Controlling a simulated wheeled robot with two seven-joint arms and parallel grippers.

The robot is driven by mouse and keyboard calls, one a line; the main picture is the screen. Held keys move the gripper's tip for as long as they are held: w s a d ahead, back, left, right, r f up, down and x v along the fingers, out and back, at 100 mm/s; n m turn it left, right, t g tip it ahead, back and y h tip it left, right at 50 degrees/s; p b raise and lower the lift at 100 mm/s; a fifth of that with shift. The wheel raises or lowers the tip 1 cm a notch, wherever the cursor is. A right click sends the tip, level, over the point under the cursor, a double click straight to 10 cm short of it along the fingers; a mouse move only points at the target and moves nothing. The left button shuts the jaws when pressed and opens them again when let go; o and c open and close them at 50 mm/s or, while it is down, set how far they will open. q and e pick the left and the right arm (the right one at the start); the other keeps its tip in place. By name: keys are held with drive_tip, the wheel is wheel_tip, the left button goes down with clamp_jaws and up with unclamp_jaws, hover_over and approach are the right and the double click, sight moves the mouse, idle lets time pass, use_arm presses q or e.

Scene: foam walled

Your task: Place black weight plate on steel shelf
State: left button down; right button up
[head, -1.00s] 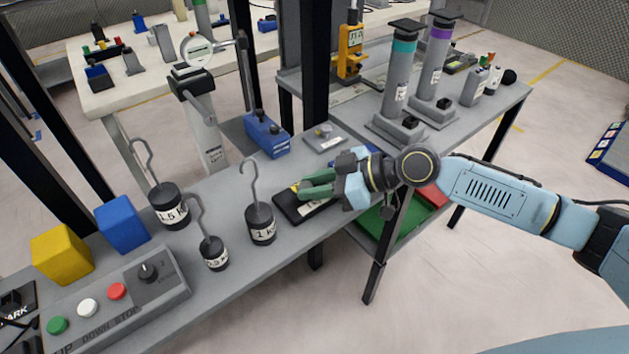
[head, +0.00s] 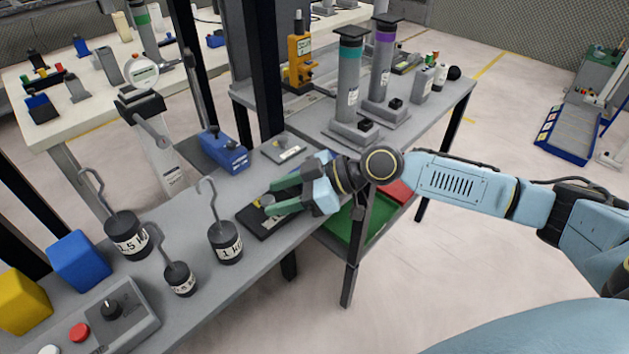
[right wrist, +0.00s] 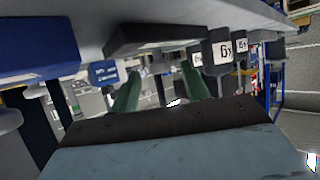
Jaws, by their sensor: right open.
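The black weight plate (head: 252,222), a flat dark slab with a pale label, lies on the grey steel shelf (head: 205,284) near its front edge. My right gripper (head: 270,197) is open at the slab, its green fingers spread over it, with a small yellowish knob between them. The fingers hide part of the slab, and I cannot tell whether they touch it. In the right wrist view the picture is upside down: the slab (right wrist: 165,40) shows above the two apart green fingers (right wrist: 160,82). My left gripper is not in view.
Hooked weights (head: 226,243) stand to the left of the slab, with a blue block (head: 80,261) and a button box (head: 115,318) beyond. A blue box (head: 223,152) and a grey plate (head: 284,149) lie behind. Tall grey columns (head: 346,85) stand at the right.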

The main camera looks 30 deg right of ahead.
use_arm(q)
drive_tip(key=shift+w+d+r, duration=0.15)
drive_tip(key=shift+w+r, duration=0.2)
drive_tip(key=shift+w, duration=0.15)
use_arm(e)
drive_tip(key=v, duration=1)
drive_tip(key=shift+s+d+r, duration=0.2)
drive_tip(key=shift+d, duration=0.05)
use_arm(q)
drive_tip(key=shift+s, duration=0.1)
